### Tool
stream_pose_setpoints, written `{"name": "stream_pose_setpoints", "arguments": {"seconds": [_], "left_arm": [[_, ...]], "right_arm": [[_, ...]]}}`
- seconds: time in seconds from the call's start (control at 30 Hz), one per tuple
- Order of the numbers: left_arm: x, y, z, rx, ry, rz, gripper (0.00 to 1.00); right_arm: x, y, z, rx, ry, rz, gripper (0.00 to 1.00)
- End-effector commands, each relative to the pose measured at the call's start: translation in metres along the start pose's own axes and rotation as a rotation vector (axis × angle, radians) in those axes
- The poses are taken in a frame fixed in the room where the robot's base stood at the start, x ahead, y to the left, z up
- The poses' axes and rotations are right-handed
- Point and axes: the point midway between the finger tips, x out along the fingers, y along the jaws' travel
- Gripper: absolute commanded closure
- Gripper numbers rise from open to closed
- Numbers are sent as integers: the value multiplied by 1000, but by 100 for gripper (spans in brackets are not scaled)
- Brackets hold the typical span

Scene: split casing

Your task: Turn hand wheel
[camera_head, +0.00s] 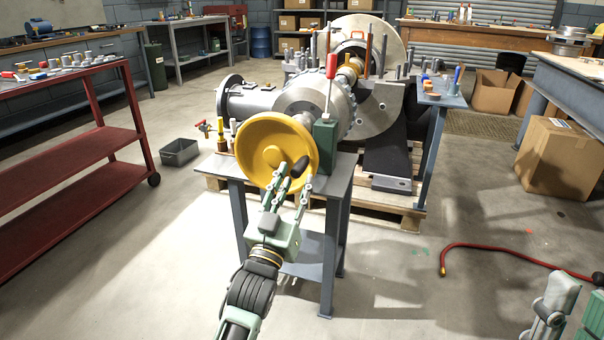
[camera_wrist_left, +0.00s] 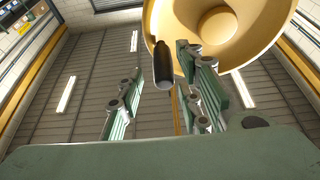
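The yellow hand wheel (camera_head: 256,150) stands upright on the front of the green block (camera_head: 325,134) on a small grey table. Its dark handle (camera_head: 299,167) sticks out toward me from the lower right of the wheel. My left gripper (camera_head: 290,180) is just in front of the wheel, pointing up at the handle, with its fingers apart. In the left wrist view the black handle (camera_wrist_left: 163,68) shows between the spread fingers (camera_wrist_left: 160,90), with a gap on its left, and the wheel (camera_wrist_left: 245,20) is behind. Part of my right gripper (camera_head: 552,308) shows at the bottom right; its fingertips are unclear.
A red-handled lever (camera_head: 331,68) rises from the block beside the wheel. The large split casing (camera_head: 368,105) stands behind on a pallet. A red cart (camera_head: 80,145) is on the left, a cardboard box (camera_head: 560,158) and red hose (camera_head: 500,247) on the right. The floor in front is clear.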

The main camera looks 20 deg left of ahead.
Motion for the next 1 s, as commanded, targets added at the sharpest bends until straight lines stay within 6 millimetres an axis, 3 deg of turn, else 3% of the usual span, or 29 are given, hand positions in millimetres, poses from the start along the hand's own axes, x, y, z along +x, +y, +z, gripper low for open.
{"name": "stream_pose_setpoints", "arguments": {"seconds": [0.1,0.3,0.67,1.0], "left_arm": [[20,0,1,0,2,1,67],[42,0,2,0,-1,1,67],[48,0,2,0,-3,1,67],[48,1,2,0,-3,2,96]], "right_arm": [[-7,0,-5,2,33,0,100],[-12,0,-5,2,38,0,100],[-13,0,-4,2,36,-1,100],[-13,0,-4,3,35,-1,100]]}}
